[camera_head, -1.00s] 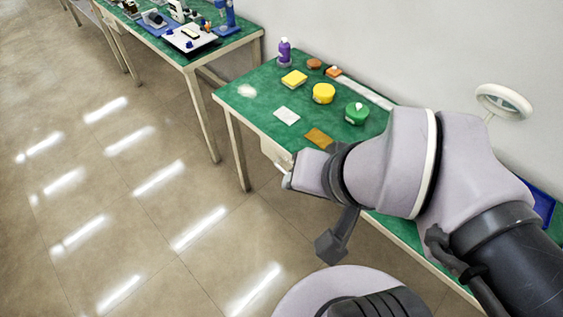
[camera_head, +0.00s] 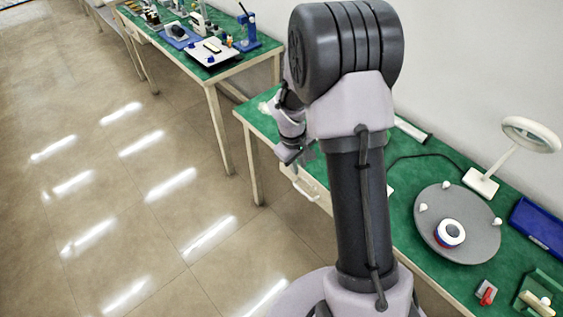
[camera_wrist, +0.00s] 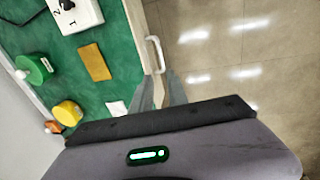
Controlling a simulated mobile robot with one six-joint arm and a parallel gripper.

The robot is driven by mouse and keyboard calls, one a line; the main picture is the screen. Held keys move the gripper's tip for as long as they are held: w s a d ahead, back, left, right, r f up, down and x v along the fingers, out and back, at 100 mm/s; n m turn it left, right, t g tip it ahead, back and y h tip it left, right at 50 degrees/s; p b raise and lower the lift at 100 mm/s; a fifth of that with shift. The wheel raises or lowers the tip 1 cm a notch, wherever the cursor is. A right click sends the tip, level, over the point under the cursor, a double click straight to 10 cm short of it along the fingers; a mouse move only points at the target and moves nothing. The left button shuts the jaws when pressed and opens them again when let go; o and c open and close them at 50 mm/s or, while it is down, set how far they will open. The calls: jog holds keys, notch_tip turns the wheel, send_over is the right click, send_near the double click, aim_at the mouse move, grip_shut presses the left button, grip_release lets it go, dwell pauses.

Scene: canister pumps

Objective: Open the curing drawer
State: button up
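The curing drawer (camera_head: 312,188) is a pale front under the green table's edge, partly hidden by my arm. Its white bar handle (camera_wrist: 155,52) stands out from the table's front side in the wrist view. My gripper (camera_wrist: 159,76) is open, with two grey fingers spread apart. The near end of the handle shows at the gap between the fingertips; I cannot tell whether they touch it. In the head view my gripper (camera_head: 291,153) hangs near the table's front edge, and my arm hides much of the tabletop.
On the table are a green container (camera_wrist: 35,68), a yellow container (camera_wrist: 67,113), a tan pad (camera_wrist: 94,62) and a white device (camera_wrist: 75,13). A round grey plate (camera_head: 458,225) and a magnifier lamp (camera_head: 531,136) stand to the right. Floor before the table is clear.

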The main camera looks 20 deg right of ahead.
aim_at(304, 192)
jog(key=d+f+b, duration=0.1)
jog(key=f+b, duration=0.1)
jog(key=f, duration=0.3)
jog(key=d+f+b, duration=0.1)
jog(key=f+b, duration=0.1)
jog(key=f, duration=0.4)
jog(key=d+f+b, duration=0.1)
jog(key=f+b, duration=0.1)
jog(key=f, duration=0.4)
jog(key=shift+w, duration=0.25)
jog(key=shift+r, duration=0.1)
grip_shut()
